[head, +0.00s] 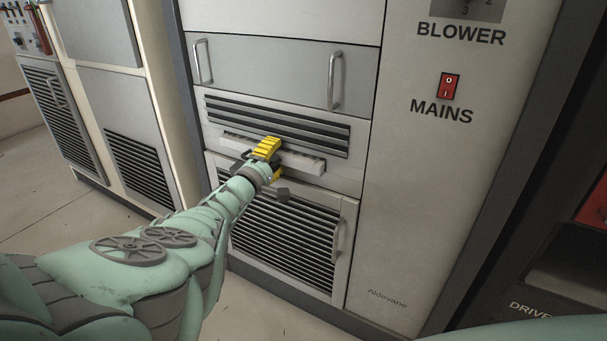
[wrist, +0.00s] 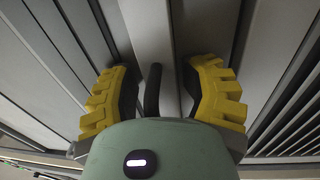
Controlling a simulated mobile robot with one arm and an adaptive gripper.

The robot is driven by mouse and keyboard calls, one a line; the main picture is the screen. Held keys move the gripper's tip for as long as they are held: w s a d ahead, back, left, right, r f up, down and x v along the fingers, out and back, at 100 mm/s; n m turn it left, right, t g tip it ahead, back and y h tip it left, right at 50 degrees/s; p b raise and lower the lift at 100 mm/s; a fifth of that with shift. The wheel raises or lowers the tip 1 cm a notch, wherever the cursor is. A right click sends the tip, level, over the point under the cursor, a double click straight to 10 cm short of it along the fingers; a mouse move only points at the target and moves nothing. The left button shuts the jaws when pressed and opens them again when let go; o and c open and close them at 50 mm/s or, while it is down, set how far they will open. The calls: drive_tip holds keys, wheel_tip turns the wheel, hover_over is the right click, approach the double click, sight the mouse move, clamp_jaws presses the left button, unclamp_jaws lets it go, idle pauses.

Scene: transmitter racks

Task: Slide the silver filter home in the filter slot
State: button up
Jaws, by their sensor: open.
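The silver filter (head: 305,164) is a long pale bar lying across the rack front, just below a dark louvred grille. Its right end appears to stand out a little from the panel. The filter slot behind it is mostly hidden by the bar and my gripper. My gripper (head: 268,160) is at the middle of the bar and hides that part in the head view. In the wrist view my gripper (wrist: 160,72) is open, its yellow fingers on either side of a dark handle (wrist: 152,92) on the filter's grey front (wrist: 150,38). Contact with the handle cannot be told.
A drawer with two handles (head: 270,68) is above the grille (head: 280,122). A louvred door (head: 285,240) with a handle (head: 339,240) is below. The red MAINS switch (head: 450,86) is on the panel at right. Open floor (head: 90,235) lies at left.

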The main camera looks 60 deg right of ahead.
drive_tip(key=shift+s+f, duration=0.1)
drive_tip(key=shift+f, duration=0.1)
drive_tip(key=shift+a+f, duration=0.15)
drive_tip(key=shift+a, duration=0.3)
drive_tip(key=shift+s+a, duration=0.2)
drive_tip(key=shift+a, duration=0.4)
drive_tip(key=a, duration=1)
drive_tip(key=shift+s+f, duration=0.25)
drive_tip(key=shift+s, duration=0.1)
drive_tip(key=shift+d, duration=0.1)
